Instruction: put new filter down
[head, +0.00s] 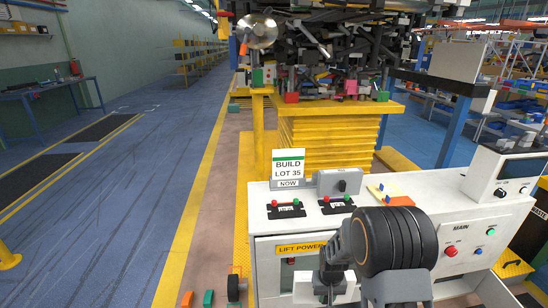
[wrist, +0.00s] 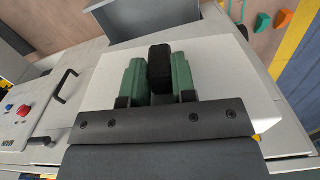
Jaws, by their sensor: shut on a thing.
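My gripper (wrist: 159,78) has green fingers shut on an upright black piece (wrist: 160,62) in the wrist view. The black piece appears to be the grip of a pale white block (wrist: 225,75) just beyond the fingers, which seems to be the new filter. In the head view my gripper (head: 333,272) points down in front of the white control cabinet, partly behind my own arm. Bright white parts of the block (head: 306,289) show beside it. The block's underside is hidden, so I cannot tell whether it touches anything.
The cabinet top (head: 262,205) carries a "BUILD LOT 35" sign (head: 288,168), button boxes (head: 287,210) and a grey switch box (head: 340,182). A yellow lift (head: 330,145) stands behind it. Small coloured pieces (head: 208,298) lie on the floor at left. The blue aisle (head: 120,220) is clear.

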